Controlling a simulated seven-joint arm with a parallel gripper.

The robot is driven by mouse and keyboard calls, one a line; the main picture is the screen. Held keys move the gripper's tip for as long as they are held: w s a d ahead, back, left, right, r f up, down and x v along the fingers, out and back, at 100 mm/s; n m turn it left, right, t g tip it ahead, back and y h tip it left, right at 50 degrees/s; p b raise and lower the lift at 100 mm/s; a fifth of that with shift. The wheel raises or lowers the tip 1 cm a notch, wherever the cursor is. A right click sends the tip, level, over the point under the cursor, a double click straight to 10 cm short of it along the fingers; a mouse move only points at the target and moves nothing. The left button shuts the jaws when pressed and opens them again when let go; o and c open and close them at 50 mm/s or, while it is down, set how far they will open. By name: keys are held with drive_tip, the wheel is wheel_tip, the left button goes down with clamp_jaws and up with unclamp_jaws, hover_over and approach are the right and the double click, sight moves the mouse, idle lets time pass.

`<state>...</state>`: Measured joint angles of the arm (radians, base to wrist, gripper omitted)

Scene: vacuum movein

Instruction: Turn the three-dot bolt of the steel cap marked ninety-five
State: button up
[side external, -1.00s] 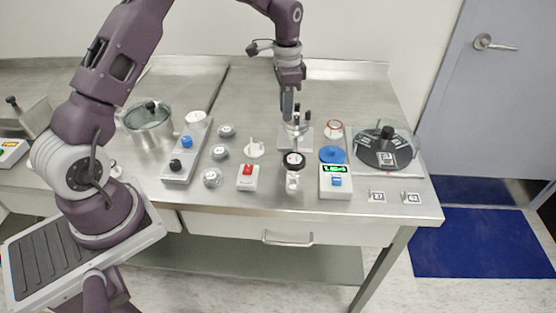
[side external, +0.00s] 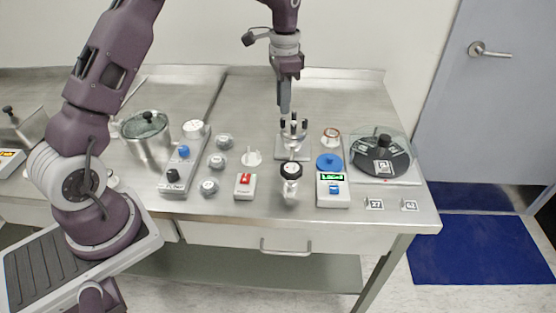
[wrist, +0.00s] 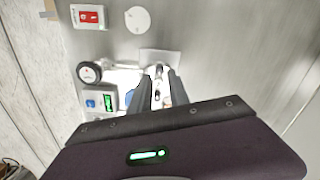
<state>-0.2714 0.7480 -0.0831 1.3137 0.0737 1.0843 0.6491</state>
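A small steel fixture (side external: 293,145) with several upright black-topped bolts (side external: 293,127) stands on a square plate near the middle of the bench. Dots on the bolts and a number on the steel part are too small to read. My gripper (side external: 285,112) points down just above and slightly left of the bolts in the side view. In the wrist view my gripper (wrist: 160,78) has its two fingers apart, with a dark bolt (wrist: 158,71) and part of the steel fixture showing between them. The fingers partly hide the fixture, and nothing is seen held.
A black-topped valve (side external: 291,170), red switch box (side external: 244,184) and green-display box (side external: 331,188) stand in front. A blue disc (side external: 328,161) and a glass-covered black turntable (side external: 382,157) lie right. Grey round knobs (side external: 218,160) and a pot (side external: 147,135) stand left. The bench behind is clear.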

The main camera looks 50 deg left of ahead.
sight(295, 112)
drive_tip(key=n, duration=0.2)
drive_tip(key=n+y, duration=0.1)
drive_tip(key=n, duration=0.1)
drive_tip(key=w+n, duration=0.1)
drive_tip(key=n, duration=0.1)
drive_tip(key=shift+w+d+f+n, duration=0.1)
drive_tip(key=shift+d+f+n, duration=0.05)
drive_tip(key=shift+d+n, duration=0.15)
drive_tip(key=n, duration=0.3)
drive_tip(key=w+n+y, duration=0.1)
drive_tip(key=n, duration=0.1)
drive_tip(key=d+n+y, duration=0.1)
drive_tip(key=n, duration=0.2)
drive_tip(key=shift+w+r+n, duration=0.25)
drive_tip(key=shift+r+n, duration=0.05)
drive_tip(key=shift+r, duration=0.05)
drive_tip(key=f+n, duration=0.1)
drive_tip(key=n, duration=0.1)
drive_tip(key=w+f+n+y, duration=0.1)
drive_tip(key=f+n, duration=0.1)
drive_tip(key=n, duration=0.1)
drive_tip(key=a+f+n, duration=0.1)
drive_tip(key=n, duration=0.2)
drive_tip(key=shift+w+f+y, duration=0.2)
drive_tip(key=shift+f+y, duration=0.1)
drive_tip(key=shift+f, duration=0.1)
clamp_jaws()
